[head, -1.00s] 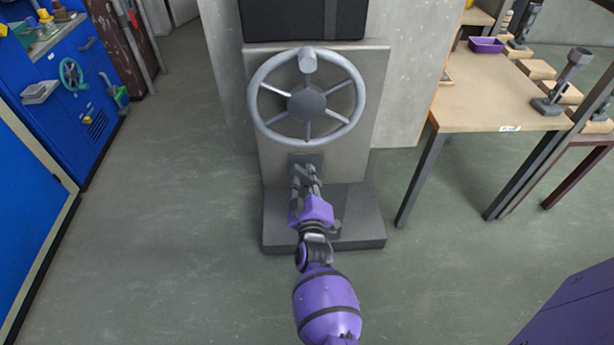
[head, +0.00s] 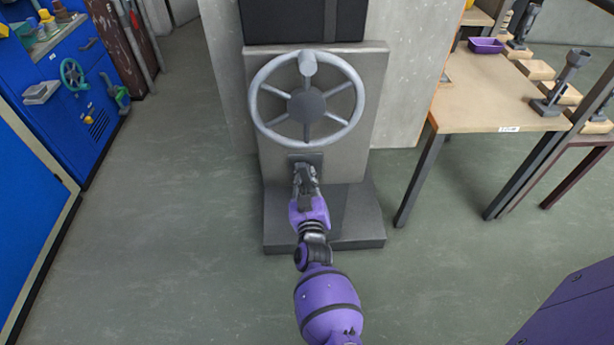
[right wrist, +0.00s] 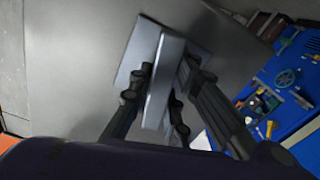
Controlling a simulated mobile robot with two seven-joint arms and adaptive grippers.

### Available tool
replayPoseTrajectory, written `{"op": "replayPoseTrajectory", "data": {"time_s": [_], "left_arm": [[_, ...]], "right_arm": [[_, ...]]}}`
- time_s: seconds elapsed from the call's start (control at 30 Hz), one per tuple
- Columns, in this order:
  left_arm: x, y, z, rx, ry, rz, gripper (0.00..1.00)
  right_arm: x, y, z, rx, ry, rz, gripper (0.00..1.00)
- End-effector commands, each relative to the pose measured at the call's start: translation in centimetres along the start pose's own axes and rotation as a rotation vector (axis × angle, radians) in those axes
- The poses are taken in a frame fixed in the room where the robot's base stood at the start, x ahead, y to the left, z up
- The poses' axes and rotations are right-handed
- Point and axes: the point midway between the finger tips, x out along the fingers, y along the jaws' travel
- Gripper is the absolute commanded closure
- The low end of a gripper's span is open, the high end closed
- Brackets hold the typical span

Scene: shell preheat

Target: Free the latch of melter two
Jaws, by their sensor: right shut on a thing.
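A grey pedestal (head: 350,150) with a large grey handwheel (head: 357,92) stands in the middle of the head view. Below the wheel is a small dark latch plate (head: 313,158). My right gripper (head: 305,178) reaches the plate from the front and hides most of the latch. In the right wrist view, the latch handle (right wrist: 167,72), a flat grey bar, stands out from its plate (right wrist: 128,78). The fingers of my right gripper (right wrist: 162,90) are shut on the bar from both sides. No melter number is readable. My left gripper is not in view.
The pedestal's dark base (head: 360,215) juts out under my right arm. A workbench (head: 480,95) stands at the right, with a purple tray (head: 486,45) on it. A blue cabinet (head: 90,100) with a teal wheel (head: 72,74) is at the left. The floor between is clear.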

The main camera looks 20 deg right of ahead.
Motion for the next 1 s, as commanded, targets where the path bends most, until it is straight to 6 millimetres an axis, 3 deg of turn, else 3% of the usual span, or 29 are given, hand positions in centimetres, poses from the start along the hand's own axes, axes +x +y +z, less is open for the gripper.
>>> {"op": "replayPoseTrajectory", "data": {"time_s": [0.4, 1.0], "left_arm": [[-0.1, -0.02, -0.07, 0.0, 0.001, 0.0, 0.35], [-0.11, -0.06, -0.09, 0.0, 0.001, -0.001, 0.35]], "right_arm": [[-0.03, -0.17, -0.01, 0.22, -0.001, -0.002, 1.0], [-0.04, -0.19, 0.0, 0.263, -0.001, -0.002, 1.0]]}}
